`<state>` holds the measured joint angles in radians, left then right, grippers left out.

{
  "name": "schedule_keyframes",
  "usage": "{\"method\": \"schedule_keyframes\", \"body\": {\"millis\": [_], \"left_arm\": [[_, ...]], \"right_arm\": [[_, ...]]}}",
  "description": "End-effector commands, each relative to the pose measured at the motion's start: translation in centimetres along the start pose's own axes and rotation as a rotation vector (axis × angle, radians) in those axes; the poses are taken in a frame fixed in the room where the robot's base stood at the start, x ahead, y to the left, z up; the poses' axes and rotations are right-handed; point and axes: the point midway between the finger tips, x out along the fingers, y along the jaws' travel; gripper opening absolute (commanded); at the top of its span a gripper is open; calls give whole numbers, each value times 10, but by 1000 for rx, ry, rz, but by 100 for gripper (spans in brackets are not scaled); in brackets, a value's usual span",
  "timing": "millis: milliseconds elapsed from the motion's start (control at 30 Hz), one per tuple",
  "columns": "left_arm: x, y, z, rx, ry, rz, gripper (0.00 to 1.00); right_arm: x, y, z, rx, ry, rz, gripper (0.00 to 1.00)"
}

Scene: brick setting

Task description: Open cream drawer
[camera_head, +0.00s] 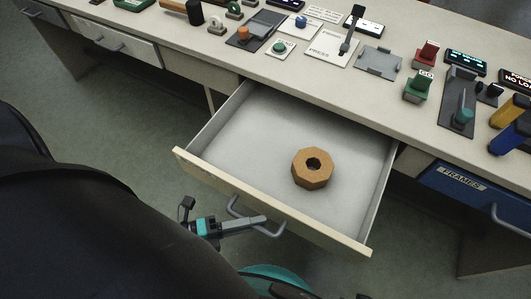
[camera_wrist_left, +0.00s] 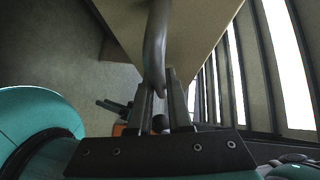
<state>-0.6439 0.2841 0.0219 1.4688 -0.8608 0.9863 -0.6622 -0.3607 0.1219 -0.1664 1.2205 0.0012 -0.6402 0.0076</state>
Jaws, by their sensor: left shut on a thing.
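The cream drawer (camera_head: 215,178) is pulled well out from under the bench, and its white inside shows. A grey bar handle (camera_head: 276,232) is on its front panel. The handle also shows in the left wrist view (camera_wrist_left: 157,45), running between the fingers. My left gripper (camera_head: 257,220) is at the front panel, shut on the handle. It shows at the bottom middle of the left wrist view (camera_wrist_left: 162,95). My right gripper is not in view.
A brown octagonal ring (camera_head: 312,178) lies in the drawer. The bench top (camera_head: 225,75) carries several switches, panels and blocks. A blue drawer (camera_head: 470,190) marked FRAMES is at the right, and a white drawer (camera_head: 115,42) is at the far left. Open floor lies in front.

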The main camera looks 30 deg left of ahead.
Motion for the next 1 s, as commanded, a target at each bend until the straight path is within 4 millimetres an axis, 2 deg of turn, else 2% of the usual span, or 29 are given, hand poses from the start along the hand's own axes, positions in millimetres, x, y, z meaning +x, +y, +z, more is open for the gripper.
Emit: {"method": "schedule_keyframes", "body": {"millis": [233, 733, 767, 1000], "left_arm": [[-18, 5, -18, 0, -1, -1, 0], [-22, 6, -21, 0, -1, -1, 0], [-22, 6, -21, 0, -1, -1, 21], [-22, 6, -21, 0, 0, -1, 47]], "right_arm": [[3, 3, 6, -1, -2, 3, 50], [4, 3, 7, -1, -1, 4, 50], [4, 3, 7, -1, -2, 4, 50], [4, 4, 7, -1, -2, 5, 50]]}}
